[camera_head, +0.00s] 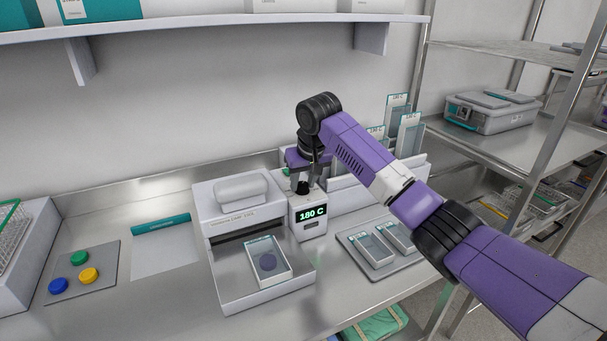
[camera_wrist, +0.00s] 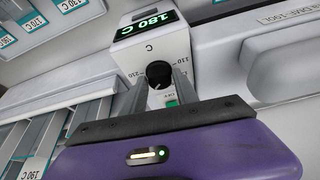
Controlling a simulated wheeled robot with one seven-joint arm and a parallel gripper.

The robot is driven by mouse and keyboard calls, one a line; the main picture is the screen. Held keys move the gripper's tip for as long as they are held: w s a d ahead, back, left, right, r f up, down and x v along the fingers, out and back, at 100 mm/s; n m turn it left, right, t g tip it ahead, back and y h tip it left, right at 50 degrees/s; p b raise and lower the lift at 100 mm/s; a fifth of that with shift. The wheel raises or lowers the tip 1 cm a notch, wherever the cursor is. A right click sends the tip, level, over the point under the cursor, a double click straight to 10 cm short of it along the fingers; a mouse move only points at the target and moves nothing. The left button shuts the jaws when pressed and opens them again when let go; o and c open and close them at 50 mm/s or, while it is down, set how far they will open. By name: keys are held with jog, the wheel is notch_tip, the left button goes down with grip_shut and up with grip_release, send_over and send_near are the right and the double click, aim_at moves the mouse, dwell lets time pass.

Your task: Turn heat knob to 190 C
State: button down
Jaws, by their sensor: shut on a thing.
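The heat knob (camera_wrist: 158,73) is a small black dial on top of a white control box (camera_wrist: 170,48), with printed numbers around it. My gripper (camera_wrist: 160,86) is shut on the knob, one finger on each side of it. In the head view my gripper (camera_head: 304,184) points down onto the top of the control box (camera_head: 309,228). The green display (camera_head: 312,214) on the box reads 180 C. The knob is mostly hidden by the fingers in the head view.
A white sealing machine (camera_head: 240,205) with a pouch on its tray adjoins the box on the left. A grey tray (camera_head: 350,240) with pouches lies to the right. A rack with cards marked 180 C (camera_head: 398,104) stands behind my arm.

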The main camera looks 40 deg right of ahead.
jog(key=shift+m+h+p, duration=0.3)
jog(key=shift+m+p, duration=0.4)
jog(key=shift+m, duration=0.2)
jog(key=c, duration=0.9)
grip_release()
jog(key=shift+c, duration=0.2)
jog(key=b+v, duration=0.1)
jog(key=v, duration=0.6)
jog(key=shift+r, duration=0.4)
jog(key=shift+a, duration=0.15)
